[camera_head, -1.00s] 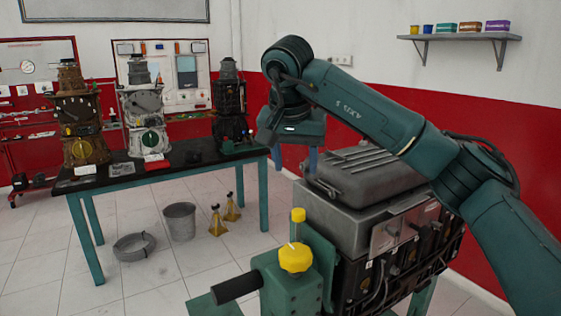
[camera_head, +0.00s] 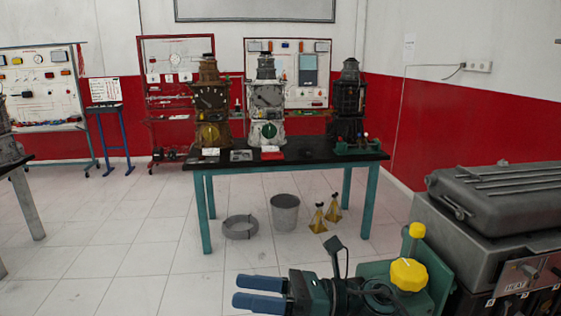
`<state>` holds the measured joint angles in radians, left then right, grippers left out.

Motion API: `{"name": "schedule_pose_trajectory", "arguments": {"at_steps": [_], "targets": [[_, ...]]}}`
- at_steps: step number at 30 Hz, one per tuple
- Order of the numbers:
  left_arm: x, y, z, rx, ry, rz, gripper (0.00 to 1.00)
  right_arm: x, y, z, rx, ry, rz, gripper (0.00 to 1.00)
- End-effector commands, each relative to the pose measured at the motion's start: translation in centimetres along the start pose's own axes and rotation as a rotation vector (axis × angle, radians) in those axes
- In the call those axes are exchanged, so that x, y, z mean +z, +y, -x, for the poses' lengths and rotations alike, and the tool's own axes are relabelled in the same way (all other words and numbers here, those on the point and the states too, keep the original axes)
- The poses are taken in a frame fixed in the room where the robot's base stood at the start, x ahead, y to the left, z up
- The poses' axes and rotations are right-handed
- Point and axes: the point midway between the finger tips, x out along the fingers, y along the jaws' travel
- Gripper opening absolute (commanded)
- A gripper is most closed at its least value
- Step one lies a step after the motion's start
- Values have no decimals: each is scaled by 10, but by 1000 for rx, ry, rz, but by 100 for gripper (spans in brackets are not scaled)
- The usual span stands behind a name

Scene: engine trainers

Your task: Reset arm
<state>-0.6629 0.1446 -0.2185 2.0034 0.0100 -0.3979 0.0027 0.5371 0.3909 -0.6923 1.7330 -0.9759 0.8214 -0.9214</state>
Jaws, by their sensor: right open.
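My right gripper (camera_head: 240,291) shows low at the bottom middle of the head view, with its two blue fingers pointing left. The fingers are apart and nothing is between them. The green wrist is beside the engine stand, and the rest of the arm is out of view or hidden. My left gripper is not in view.
A black-topped table (camera_head: 325,157) with teal legs bears several engine units at the back.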

Motion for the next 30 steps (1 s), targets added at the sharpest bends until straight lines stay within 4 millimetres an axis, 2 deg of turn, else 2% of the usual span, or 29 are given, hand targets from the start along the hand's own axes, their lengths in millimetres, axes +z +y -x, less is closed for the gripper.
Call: {"name": "schedule_pose_trajectory", "arguments": {"at_steps": [1, 4, 7, 8, 11, 12, 14, 15, 18, 21, 25, 26, 30], "targets": [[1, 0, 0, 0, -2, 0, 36, -4, -3, 6, -39, -137, -179, 50], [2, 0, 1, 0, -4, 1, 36, -10, -18, 29, -123, -411, -545, 50], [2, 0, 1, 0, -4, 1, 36, -34, -38, 65, -208, -684, -919, 50], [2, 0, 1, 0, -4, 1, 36, -45, -44, 78, -234, -767, -1030, 50], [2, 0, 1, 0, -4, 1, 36, -95, -56, 124, -320, -1051, -1399, 50], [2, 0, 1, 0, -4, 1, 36, -120, -58, 142, -356, -1166, -1540, 50], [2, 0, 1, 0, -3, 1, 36, -158, -54, 167, -403, -1331, -1732, 50], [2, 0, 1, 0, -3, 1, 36, -183, -49, 182, -432, -1436, -1845, 50], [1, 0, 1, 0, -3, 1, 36, -239, -29, 211, -495, -1669, -2075, 50], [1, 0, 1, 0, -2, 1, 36, -281, -7, 229, -541, -1853, -2231, 50], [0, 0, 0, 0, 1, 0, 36, -310, 13, 240, -574, -1995, -2338, 50], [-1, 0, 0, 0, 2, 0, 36, -314, 16, 241, 577, 2005, 2341, 50], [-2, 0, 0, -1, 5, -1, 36, -320, 20, 243, 568, 1988, 2309, 50]]}}
